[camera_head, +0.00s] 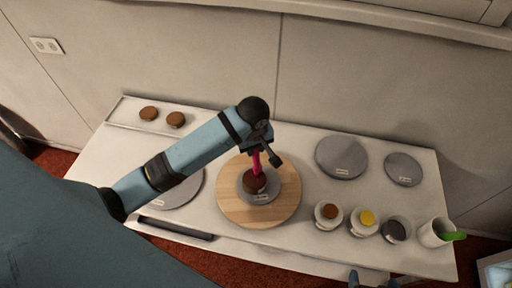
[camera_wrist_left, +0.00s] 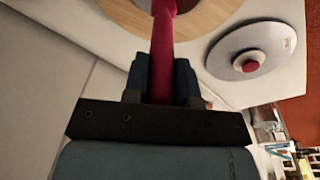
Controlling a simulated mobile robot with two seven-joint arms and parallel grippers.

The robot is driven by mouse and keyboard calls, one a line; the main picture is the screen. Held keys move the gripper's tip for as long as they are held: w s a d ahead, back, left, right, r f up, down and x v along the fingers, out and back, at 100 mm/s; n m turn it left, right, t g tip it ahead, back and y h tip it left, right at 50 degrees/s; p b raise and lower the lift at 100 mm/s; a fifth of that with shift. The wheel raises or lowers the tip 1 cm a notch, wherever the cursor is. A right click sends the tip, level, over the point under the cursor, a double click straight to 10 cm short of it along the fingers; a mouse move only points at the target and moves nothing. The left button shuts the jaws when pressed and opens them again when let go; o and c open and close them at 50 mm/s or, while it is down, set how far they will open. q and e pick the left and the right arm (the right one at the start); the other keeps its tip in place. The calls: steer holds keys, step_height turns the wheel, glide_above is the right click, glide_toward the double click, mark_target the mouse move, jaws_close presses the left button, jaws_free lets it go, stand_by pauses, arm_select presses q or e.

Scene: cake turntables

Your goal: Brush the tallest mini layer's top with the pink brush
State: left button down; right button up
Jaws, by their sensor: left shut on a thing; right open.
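My left gripper (camera_head: 262,143) is shut on the pink brush (camera_head: 256,163) and holds it pointing down. The brush handle also runs up the middle of the left wrist view (camera_wrist_left: 163,50). Below it, a small brown layer (camera_head: 255,184) sits on a grey disc (camera_head: 262,197) on the round wooden turntable (camera_head: 232,206). The brush tip is at or just above this layer; I cannot tell whether they touch. Two brown layers (camera_head: 148,113) (camera_head: 176,119) lie at the back left. My right gripper (camera_head: 372,281) is open at the bottom edge, mostly cut off.
A grey disc (camera_head: 187,194), partly behind my left arm, shows in the left wrist view (camera_wrist_left: 225,55) with a small pink-topped piece (camera_wrist_left: 250,64). Two grey discs (camera_head: 341,157) (camera_head: 403,168) lie back right. Bowls (camera_head: 329,215) (camera_head: 365,223) (camera_head: 396,230) and a white cup (camera_head: 432,234) stand front right.

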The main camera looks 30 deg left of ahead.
arm_select(q)
steer(key=shift+s+a, duration=0.1)
steer(key=shift+a, duration=0.45)
steer(key=shift+r, duration=0.1)
steer(key=shift+r, duration=3.4)
steer(key=shift+f, duration=0.1)
steer(key=shift+t+y, duration=0.3)
steer(key=shift+y, duration=0.4)
steer(key=shift+s+d+f, duration=0.1)
steer(key=shift+s+f, duration=0.1)
steer(key=shift+f, duration=1.35)
steer(key=shift+s+f, duration=0.15)
steer(key=shift+f, duration=1.35)
